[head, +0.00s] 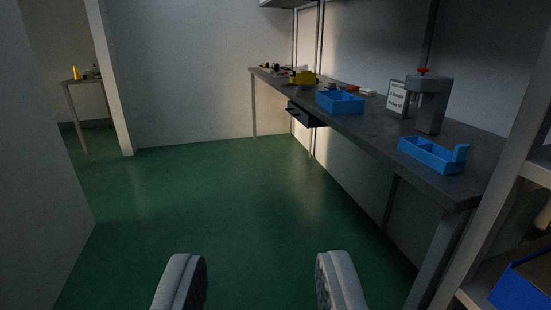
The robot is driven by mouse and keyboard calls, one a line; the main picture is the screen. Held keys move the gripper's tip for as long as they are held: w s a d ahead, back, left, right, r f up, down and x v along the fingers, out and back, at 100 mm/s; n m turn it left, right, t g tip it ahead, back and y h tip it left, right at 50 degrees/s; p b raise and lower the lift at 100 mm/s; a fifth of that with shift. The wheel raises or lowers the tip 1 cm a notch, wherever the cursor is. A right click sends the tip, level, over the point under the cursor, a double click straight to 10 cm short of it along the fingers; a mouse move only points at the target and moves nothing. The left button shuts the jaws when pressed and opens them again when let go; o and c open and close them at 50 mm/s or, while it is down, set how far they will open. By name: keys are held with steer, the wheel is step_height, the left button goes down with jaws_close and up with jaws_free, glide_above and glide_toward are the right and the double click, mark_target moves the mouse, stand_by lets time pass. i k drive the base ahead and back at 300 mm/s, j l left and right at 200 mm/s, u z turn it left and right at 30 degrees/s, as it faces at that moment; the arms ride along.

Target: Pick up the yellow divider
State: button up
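My gripper (260,282) is open and empty, its two grey fingers wide apart at the bottom of the view above the green floor. It is far from the bench. A yellow object (302,77) sits toward the far part of the grey workbench (385,136), behind a blue bin. A small upright yellow object (76,73) stands on a side table (72,81) at the far left. Both are too small for me to tell which is the yellow divider.
A blue compartment bin (340,102), a blue tray (431,155) with a raised end piece, a grey press (432,100) with a red top and a sign (397,98) stand on the bench. Shelving stands at right, a wall at left. The green floor (215,195) between is clear.

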mark_target(305, 77)
steer(key=i, duration=3.45)
steer(key=i+j+z, duration=0.2)
steer(key=i, duration=0.7)
steer(key=i+l, duration=0.05)
